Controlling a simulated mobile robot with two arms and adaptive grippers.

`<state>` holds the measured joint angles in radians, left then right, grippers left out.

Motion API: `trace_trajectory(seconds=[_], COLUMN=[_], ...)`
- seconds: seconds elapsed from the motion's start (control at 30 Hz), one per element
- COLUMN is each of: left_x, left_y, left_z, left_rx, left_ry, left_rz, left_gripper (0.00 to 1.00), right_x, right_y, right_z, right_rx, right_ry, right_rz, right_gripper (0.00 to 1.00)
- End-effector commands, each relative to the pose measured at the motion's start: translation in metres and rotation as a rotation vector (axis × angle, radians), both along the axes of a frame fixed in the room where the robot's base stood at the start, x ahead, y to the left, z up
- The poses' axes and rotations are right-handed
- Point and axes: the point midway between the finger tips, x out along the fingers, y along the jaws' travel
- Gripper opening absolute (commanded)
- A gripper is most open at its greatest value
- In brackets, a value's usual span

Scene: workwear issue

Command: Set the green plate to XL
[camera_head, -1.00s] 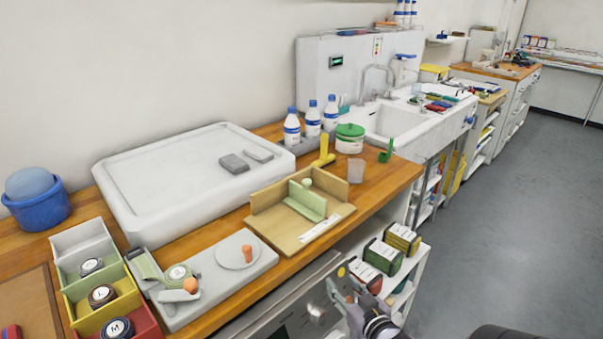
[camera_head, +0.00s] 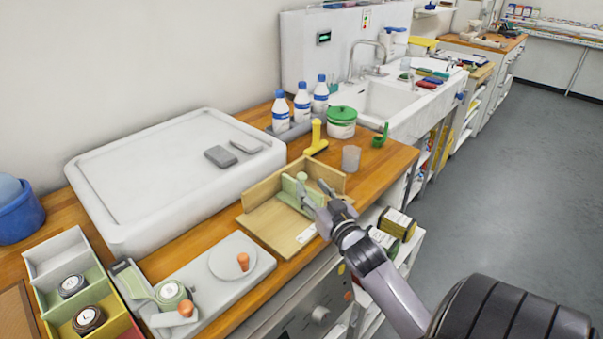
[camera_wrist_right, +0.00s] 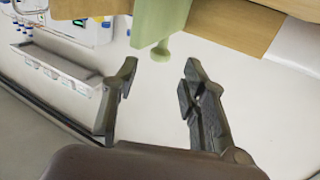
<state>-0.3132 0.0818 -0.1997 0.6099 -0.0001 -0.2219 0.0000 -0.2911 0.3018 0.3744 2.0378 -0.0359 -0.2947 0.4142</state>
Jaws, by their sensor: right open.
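The green plate (camera_head: 292,196) stands in a wooden corner jig (camera_head: 262,226) on the counter, with a pale green knob (camera_head: 301,176) on it. A white label strip (camera_head: 306,233) lies on the jig's front edge, partly behind my arm; its marks are too small to read. My right gripper (camera_head: 313,188) is open and empty, in front of the plate. In the right wrist view the green plate (camera_wrist_right: 160,18) hangs in from the top, and its knob (camera_wrist_right: 160,51) is just beyond the gap between the fingertips (camera_wrist_right: 158,72). My left gripper is not seen.
A clear cup (camera_head: 351,158) and a yellow-handled tool (camera_head: 315,139) stand behind the jig. A grey board with a white disc (camera_head: 232,256) lies left of it. Bins with lettered round pieces (camera_head: 72,286) are at far left. Boxes (camera_head: 397,222) sit on a shelf below.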

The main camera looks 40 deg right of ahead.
Motion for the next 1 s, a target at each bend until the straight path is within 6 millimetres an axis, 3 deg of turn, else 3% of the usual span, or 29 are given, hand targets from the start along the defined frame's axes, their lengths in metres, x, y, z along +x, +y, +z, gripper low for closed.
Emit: trace_trajectory(seconds=[0.2, 0.4, 0.77, 1.0], left_x=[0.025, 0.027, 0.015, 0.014], left_y=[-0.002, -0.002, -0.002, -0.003], left_z=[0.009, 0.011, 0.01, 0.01], left_rx=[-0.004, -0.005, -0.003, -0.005], left_ry=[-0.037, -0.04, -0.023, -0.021], left_rz=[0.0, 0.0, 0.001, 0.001], left_gripper=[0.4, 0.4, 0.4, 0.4], right_x=[0.041, 0.061, 0.065, 0.065], right_y=[-0.013, -0.019, -0.02, -0.021], right_z=[0.003, 0.001, 0.0, 0.0], right_rx=[-0.001, -0.001, -0.001, -0.001], right_ry=[-0.001, 0.0, 0.0, 0.0], right_rz=[0.0, 0.0, 0.0, 0.0], right_gripper=[0.4, 0.4, 0.4, 0.24])
